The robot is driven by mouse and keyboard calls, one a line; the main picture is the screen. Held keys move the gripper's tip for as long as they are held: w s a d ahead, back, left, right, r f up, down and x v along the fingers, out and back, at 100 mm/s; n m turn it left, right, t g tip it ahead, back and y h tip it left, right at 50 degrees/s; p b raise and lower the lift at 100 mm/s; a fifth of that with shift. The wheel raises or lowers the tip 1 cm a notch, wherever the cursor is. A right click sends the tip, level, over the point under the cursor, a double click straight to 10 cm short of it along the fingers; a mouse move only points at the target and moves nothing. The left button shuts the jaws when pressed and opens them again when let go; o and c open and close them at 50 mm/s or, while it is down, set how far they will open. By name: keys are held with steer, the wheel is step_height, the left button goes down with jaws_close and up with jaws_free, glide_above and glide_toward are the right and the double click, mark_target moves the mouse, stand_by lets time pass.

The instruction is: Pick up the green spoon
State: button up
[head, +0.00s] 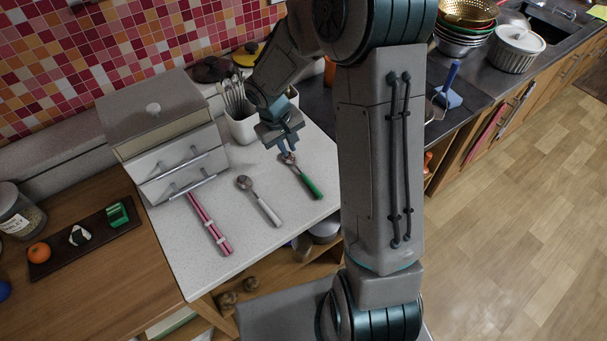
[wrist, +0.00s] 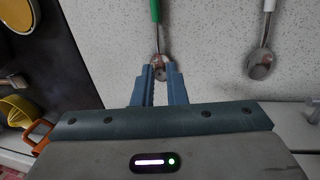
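The green spoon lies on the white speckled counter, its green handle (head: 311,188) pointing toward the lower right and its metal bowl at the back. In the wrist view its green handle (wrist: 155,10) is at the top and its bowl (wrist: 160,70) shows between my fingertips. My gripper (head: 285,150) points down at the bowl end. In the wrist view, my gripper (wrist: 159,72) has its two blue fingers a little apart, with a narrow gap between them. The fingers partly cover the bowl, and I cannot tell whether they touch it.
A white-handled spoon (head: 260,202) and a red-and-white striped item (head: 209,224) lie to the left. A white drawer box (head: 170,150) stands behind them. A utensil holder (head: 241,124) is just behind my gripper. A dark tray (head: 85,242) with small food items is at far left.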

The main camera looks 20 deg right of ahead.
mark_target(295, 165)
steer(key=shift+d+f+p, duration=0.2)
steer(key=shift+d+f, duration=0.05)
steer(key=shift+f, duration=0.85)
steer(key=shift+d+f+p, duration=0.2)
steer(key=shift+d+f, duration=0.05)
steer(key=shift+f, duration=0.9)
steer(key=shift+d+f+p, duration=0.2)
steer(key=shift+d+f, duration=0.05)
steer(key=shift+f, duration=0.85)
jaws_close()
steer(key=shift+r, duration=0.15)
